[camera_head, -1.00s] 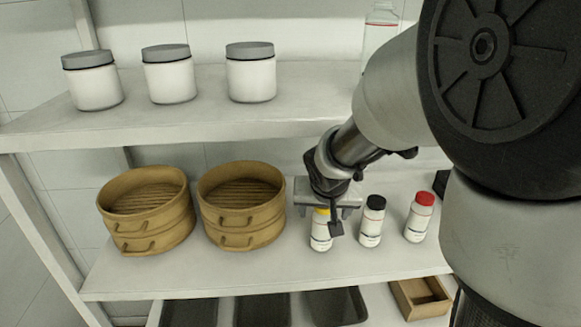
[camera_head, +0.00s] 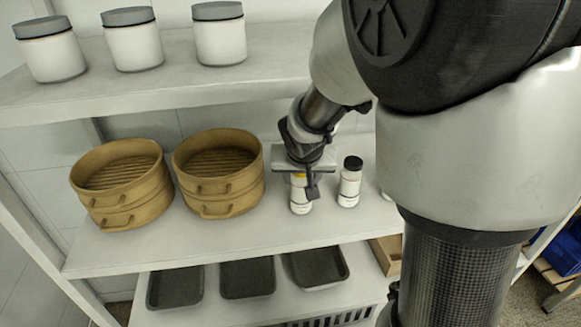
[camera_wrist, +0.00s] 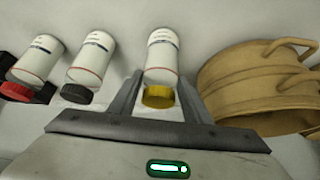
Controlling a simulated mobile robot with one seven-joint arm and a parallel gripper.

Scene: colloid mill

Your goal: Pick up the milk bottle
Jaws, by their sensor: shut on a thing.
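A small white bottle with a yellow cap (camera_head: 300,203) is at the middle shelf; its label is too small to read. My gripper (camera_head: 301,180) comes down over it from above, shut on its upper part. In the wrist view the bottle (camera_wrist: 162,55) lies between my two fingers (camera_wrist: 158,92), its yellow cap nearest the palm. In the head view it looks upright, with its base at or very close to the shelf. A similar black-capped bottle (camera_head: 349,185) stands just to its right. A red-capped one (camera_wrist: 38,58) is mostly hidden by my arm in the head view.
Two bamboo steamers (camera_head: 219,178) stand left of the gripper. The upper shelf (camera_head: 200,95) with several grey-lidded jars (camera_head: 219,38) is above and behind. Dark trays (camera_head: 247,277) lie on the lower shelf. Bare middle shelf (camera_head: 255,232) lies in front of the bottles.

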